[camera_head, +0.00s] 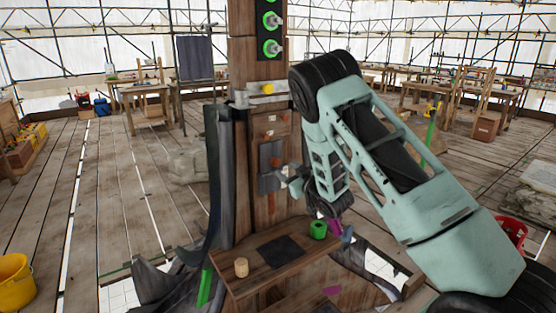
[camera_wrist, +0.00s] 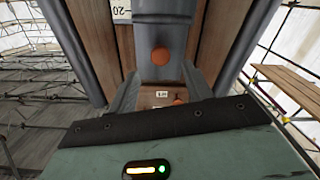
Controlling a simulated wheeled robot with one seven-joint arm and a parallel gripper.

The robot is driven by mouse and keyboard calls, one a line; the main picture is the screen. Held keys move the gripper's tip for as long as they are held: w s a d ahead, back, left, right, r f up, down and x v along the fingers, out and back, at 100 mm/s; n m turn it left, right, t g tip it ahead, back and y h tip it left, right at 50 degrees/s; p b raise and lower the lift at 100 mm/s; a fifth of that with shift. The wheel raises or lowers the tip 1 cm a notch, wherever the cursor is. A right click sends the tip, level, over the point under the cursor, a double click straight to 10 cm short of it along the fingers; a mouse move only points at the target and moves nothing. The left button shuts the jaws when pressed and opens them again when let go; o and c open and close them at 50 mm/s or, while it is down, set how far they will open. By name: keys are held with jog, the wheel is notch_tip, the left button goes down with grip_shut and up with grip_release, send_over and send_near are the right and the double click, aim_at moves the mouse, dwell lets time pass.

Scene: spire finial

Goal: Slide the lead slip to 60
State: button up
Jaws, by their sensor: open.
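The lead slip looks like the grey plate (camera_head: 266,184) on the front of the wooden post (camera_head: 243,155). In the wrist view, the grey slip (camera_wrist: 165,18) carries a round orange knob (camera_wrist: 160,56). My gripper (camera_head: 288,179) is at the slip's right side in the head view. In the wrist view its two fingers (camera_wrist: 160,70) are spread, one on each side below the knob, with a gap between them. Contact cannot be told. A white scale mark reading 20 (camera_wrist: 121,10) shows upside down beside the slip; a 60 mark is not readable.
A wooden shelf (camera_head: 245,284) below holds a black mat (camera_head: 281,251), a green cup (camera_head: 318,230) and a cork-like cylinder (camera_head: 241,267). Dark sheeting (camera_head: 213,170) hangs left of the post. A dark panel (camera_head: 268,32) with green-ringed fittings is above. A yellow bucket (camera_head: 14,282) stands left.

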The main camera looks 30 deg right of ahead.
aim_at(277, 163)
jog(key=w+p, duration=0.1)
jog(key=w, duration=0.5)
jog(key=shift+w+a+p, duration=0.15)
jog(key=shift+w+p, duration=0.2)
jog(key=shift+p, duration=0.05)
